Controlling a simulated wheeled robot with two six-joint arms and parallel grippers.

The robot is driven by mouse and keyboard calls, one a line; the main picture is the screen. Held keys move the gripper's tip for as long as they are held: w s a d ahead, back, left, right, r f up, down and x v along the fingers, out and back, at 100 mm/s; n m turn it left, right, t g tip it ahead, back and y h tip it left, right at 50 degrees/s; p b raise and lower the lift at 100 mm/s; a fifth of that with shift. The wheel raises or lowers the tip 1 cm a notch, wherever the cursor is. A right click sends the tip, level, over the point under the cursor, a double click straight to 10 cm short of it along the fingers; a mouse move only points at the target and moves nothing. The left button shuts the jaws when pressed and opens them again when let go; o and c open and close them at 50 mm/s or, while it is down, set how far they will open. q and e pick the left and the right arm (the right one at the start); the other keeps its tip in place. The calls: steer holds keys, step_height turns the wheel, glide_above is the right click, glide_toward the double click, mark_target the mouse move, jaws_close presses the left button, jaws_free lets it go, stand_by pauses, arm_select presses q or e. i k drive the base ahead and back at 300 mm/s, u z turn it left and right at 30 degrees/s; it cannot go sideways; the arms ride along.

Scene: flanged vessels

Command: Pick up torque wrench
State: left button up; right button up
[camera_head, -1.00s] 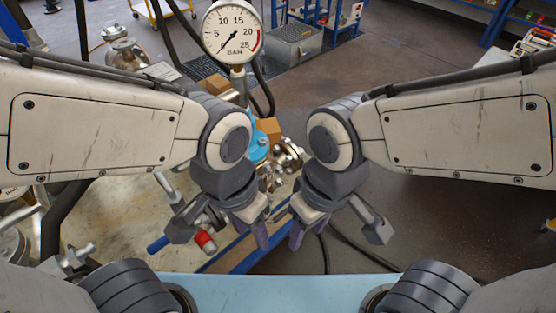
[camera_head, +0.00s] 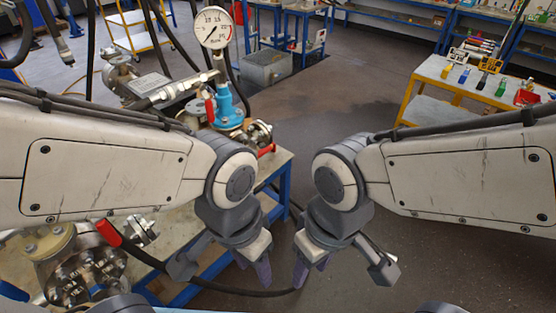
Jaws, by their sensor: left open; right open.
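I cannot make out a torque wrench for certain in the head view. My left gripper (camera_head: 254,266) hangs low in the middle of the view, in front of the workbench (camera_head: 276,172) edge, with its fingers pointing down. It is open and holds nothing that I can see. My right gripper (camera_head: 311,269) is just right of it over the floor, also pointing down, open and empty. A yellow-framed cart (camera_head: 433,68) at the upper right bears several small coloured items (camera_head: 482,80), too small to identify. My arms hide part of the bench.
A pressure gauge (camera_head: 213,27) rises above a blue fitting (camera_head: 227,106) on the bench. A flanged vessel (camera_head: 82,278) stands at the lower left, near a red handle (camera_head: 108,232). A dark hose (camera_head: 225,292) loops in front. Open floor (camera_head: 350,90) lies between bench and cart.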

mark_target(272, 147)
steer(key=z, duration=1.25)
steer(key=i, duration=2.3)
steer(key=u, duration=1.45)
